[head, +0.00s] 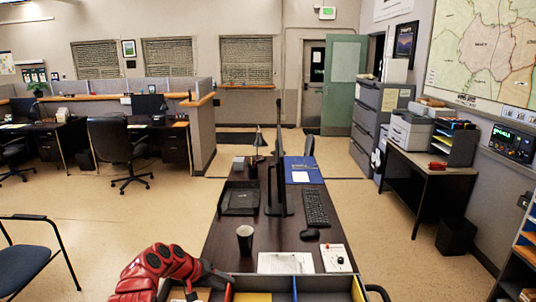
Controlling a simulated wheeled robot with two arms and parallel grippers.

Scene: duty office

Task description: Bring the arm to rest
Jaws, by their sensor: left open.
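My left arm comes in at the bottom left of the head view, with a red, ribbed, bent section. Its dark gripper (217,279) is at the near left edge of the desk, beside a divided tray (280,277) at the bottom of the picture. The gripper is open, and I see nothing held in it. Its fingertips are small and partly cut off from clear view. My right gripper is not in view.
The dark desk (222,233) carries a black cup (245,239), a monitor (275,185), a keyboard (317,208), a mouse (309,234) and papers (286,263). A blue chair (25,265) stands at left. Open floor (150,215) lies left of the desk.

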